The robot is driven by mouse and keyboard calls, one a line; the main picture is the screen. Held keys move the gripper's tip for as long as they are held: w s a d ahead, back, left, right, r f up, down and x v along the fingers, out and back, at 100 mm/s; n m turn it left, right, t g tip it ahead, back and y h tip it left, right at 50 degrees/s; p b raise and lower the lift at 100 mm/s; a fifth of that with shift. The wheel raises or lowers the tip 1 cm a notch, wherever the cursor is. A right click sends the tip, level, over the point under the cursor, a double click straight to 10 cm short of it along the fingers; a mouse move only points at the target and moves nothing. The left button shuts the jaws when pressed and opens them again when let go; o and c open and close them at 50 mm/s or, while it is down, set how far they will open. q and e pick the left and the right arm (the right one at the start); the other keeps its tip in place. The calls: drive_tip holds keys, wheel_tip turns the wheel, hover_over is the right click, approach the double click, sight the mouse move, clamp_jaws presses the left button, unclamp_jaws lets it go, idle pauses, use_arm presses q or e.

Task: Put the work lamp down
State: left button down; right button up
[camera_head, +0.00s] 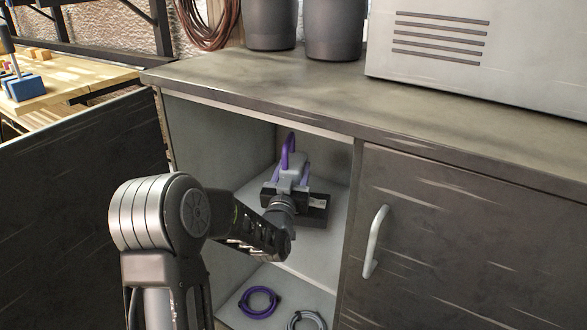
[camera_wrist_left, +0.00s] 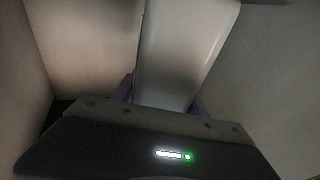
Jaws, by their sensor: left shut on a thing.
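The work lamp (camera_head: 288,150) has a purple hoop and a grey body, and it is inside the open left compartment of the cabinet, above the upper shelf (camera_head: 322,258). My left gripper (camera_head: 291,183) reaches in from the front and is shut on the lamp. The lamp's pale grey body (camera_wrist_left: 185,50) fills the upper middle of the left wrist view, with purple parts at both sides. My dark gripper housing hides its lower part. I cannot tell whether the lamp touches the shelf. My right gripper is not in view.
A purple cable coil (camera_head: 259,302) and a grey one (camera_head: 307,321) lie below the shelf. The open door (camera_head: 80,180) stands at the left. A closed door with a pale handle (camera_head: 375,242) is at the right. The worktop (camera_head: 270,85) overhangs the compartment.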

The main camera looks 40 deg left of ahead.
use_arm(q)
drive_tip(key=shift+r, duration=0.25)
drive_tip(key=shift+f+b, duration=0.65)
drive_tip(key=shift+f, duration=1.25)
drive_tip(key=c, duration=0.6)
unclamp_jaws()
drive_tip(key=shift+f, duration=0.2)
drive_tip(key=shift+s, duration=0.1)
drive_tip(key=v, duration=1.2)
drive_tip(key=shift+b, duration=0.45)
